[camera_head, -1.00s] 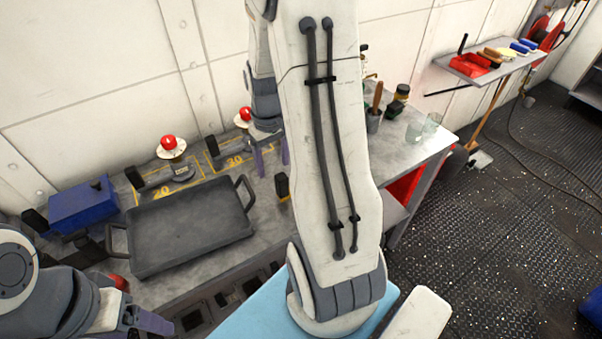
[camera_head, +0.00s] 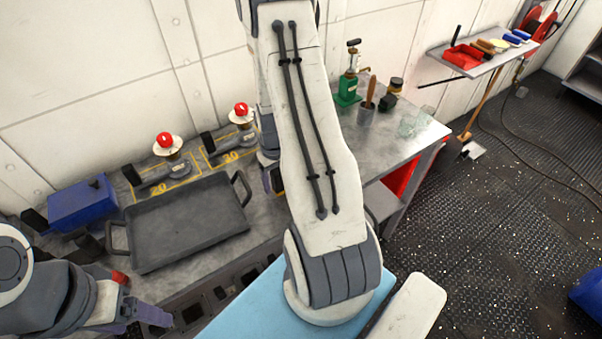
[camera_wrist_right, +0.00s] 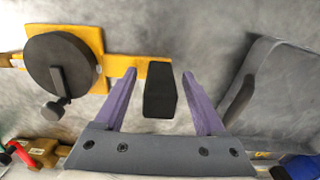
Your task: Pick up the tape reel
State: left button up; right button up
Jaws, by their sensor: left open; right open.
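The tape reel shows in the right wrist view as a yellow frame with a dark round disc (camera_wrist_right: 62,66), a small dark crank knob and a black grip (camera_wrist_right: 159,90). In the head view only a small yellow and black part of it (camera_head: 277,180) shows beside my right arm, which hides the rest. My right gripper (camera_wrist_right: 158,78) is open, its purple fingers on either side of the black grip, with gaps visible on both sides. My left gripper (camera_head: 152,318) is open and empty at the lower left, away from the reel.
A dark grey tray (camera_head: 190,220) lies on the bench left of the reel. Two red-topped fixtures (camera_head: 167,145) stand behind it, with a blue box (camera_head: 82,203) at left.

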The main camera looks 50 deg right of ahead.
jog(key=shift+f, duration=0.15)
grip_shut()
jog(key=shift+w, duration=0.1)
dwell(1.3)
